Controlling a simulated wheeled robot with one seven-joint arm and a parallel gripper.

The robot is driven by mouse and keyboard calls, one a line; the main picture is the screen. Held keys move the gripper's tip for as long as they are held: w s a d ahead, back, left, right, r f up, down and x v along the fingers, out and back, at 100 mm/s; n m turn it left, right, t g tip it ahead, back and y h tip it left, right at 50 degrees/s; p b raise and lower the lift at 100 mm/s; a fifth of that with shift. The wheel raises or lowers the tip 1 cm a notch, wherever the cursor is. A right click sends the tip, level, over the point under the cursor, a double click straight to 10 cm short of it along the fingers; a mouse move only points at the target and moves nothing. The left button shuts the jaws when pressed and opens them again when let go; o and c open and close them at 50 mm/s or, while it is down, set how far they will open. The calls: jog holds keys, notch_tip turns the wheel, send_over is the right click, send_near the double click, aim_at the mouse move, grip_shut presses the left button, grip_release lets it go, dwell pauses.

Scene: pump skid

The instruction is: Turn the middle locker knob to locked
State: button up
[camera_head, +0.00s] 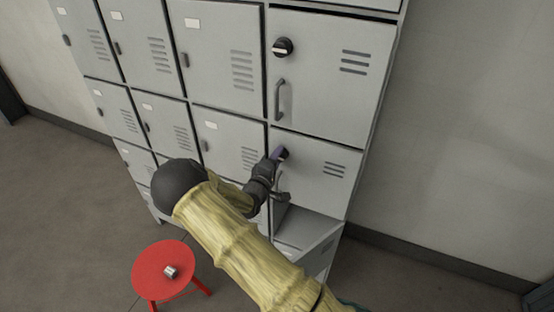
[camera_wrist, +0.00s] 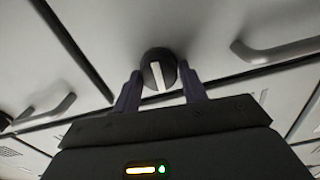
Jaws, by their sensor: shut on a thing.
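The middle locker knob (camera_wrist: 157,75) is a dark round dial with a white bar across its face. In the wrist view the bar runs nearly upright, tilted slightly. My gripper (camera_wrist: 160,88) has one dark finger on each side of the knob and is shut on it. In the head view my gripper (camera_head: 275,156) reaches the knob on the grey middle locker door (camera_head: 312,178), and hides most of the knob. The door's handle (camera_head: 281,196) is below it, partly behind my gripper and arm.
The upper locker has a similar black knob (camera_head: 283,47) with a pale bar, and a handle (camera_head: 279,100). A grey lower compartment (camera_head: 305,232) is below the middle door. A red stool (camera_head: 150,268) with a small metal cylinder (camera_head: 170,271) stands at the lower left.

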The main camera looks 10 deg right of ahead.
jog(key=shift+n, duration=0.6)
jog(key=o, duration=1)
jog(key=shift+c, duration=0.2)
jog(key=shift+s+a, duration=0.1)
jog(key=b+v, duration=0.5)
jog(key=v, duration=1.2)
